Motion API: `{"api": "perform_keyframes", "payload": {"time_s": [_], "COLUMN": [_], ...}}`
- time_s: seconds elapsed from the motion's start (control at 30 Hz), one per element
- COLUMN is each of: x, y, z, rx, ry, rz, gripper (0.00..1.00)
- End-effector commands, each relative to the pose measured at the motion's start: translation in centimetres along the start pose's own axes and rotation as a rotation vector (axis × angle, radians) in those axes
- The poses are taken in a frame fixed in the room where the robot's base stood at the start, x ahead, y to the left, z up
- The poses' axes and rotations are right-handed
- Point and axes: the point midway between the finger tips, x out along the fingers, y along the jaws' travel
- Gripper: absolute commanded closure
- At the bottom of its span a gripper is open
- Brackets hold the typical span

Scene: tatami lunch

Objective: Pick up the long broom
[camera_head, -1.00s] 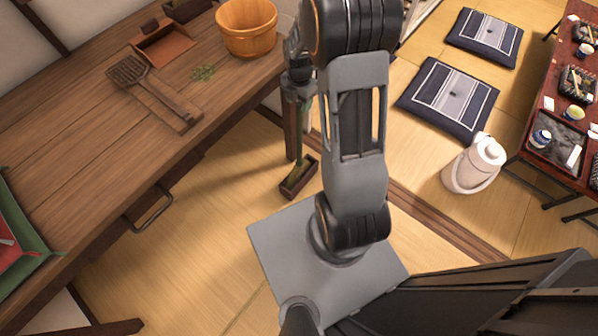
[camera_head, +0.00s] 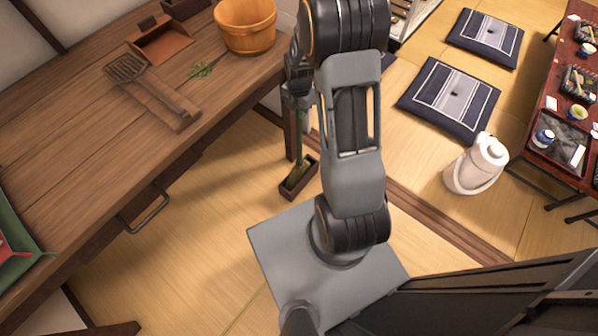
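A long upright tool with a thin green handle (camera_head: 299,140) stands beside the end of the wooden table. A brown box-like foot (camera_head: 299,178) is at its lower end, at or near the floor. It may be the long broom, but I see no bristles. My gripper (camera_head: 298,97) is at the upper part of this handle, pointing down. The fingers are small and dark here, and I cannot tell if they are closed on the handle. The handle's top is hidden by my gripper and arm.
The wooden table (camera_head: 75,125) fills the left, with a wooden bucket (camera_head: 245,27), a brown dustpan-like tray (camera_head: 162,42) and a slatted wooden tool (camera_head: 150,95). Right are a dark cushion (camera_head: 425,104), a white pot (camera_head: 476,165) and a low red table (camera_head: 545,167). Tatami lies between.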

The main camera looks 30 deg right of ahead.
Motion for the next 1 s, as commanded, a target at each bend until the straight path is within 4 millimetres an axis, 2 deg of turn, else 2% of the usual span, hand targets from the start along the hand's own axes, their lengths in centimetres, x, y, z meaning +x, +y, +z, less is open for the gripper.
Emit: {"api": "perform_keyframes", "payload": {"time_s": [0.03, 0.23, 0.57, 0.77, 1.0], "x": [0.0, 0.0, -0.4, -2.2, -6.3], "y": [0.0, 0.0, 0.0, 0.1, 0.1], "z": [0.0, 0.0, 0.0, 0.1, 0.1], "rx": [0.000, 0.000, 0.000, 0.000, 0.000], "ry": [0.000, 0.000, -0.001, -0.003, -0.003], "rz": [0.000, 0.000, 0.002, 0.003, 0.004], "gripper": [0.80, 1.00, 1.00, 1.00, 1.00]}}
